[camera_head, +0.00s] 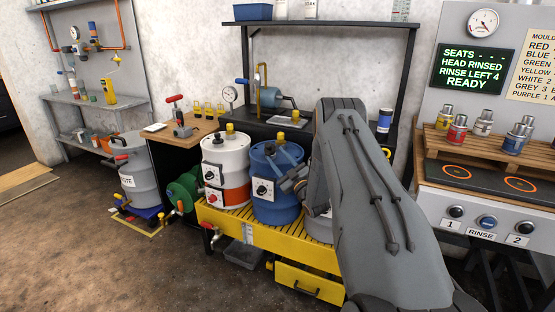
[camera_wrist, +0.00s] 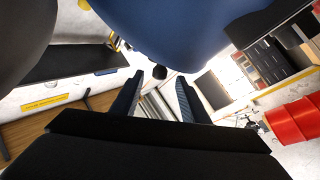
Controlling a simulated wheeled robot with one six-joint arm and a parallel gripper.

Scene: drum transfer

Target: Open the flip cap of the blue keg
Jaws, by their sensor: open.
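The blue keg (camera_head: 276,208) stands upright on the yellow slatted bench, between the white and orange keg and my arm. A small yellow cap (camera_head: 280,137) and a dark fitting show on its top; I cannot tell whether the flip cap is raised. A white dial plate is on its front. My gripper (camera_head: 294,182) is in front of the keg's upper right side, partly hidden by my arm. In the wrist view my gripper (camera_wrist: 156,96) has its fingers apart with nothing between them. The blue keg (camera_wrist: 180,35) fills the top there, with a black knob (camera_wrist: 160,72) just beyond the fingertips.
The white and orange keg (camera_head: 226,165) stands close on the left. A grey keg (camera_head: 316,226) is mostly hidden behind my arm. The yellow bench (camera_head: 240,231) has a red-handled tap at its left end. A black shelf rack (camera_head: 318,24) stands behind. Floor at front left is clear.

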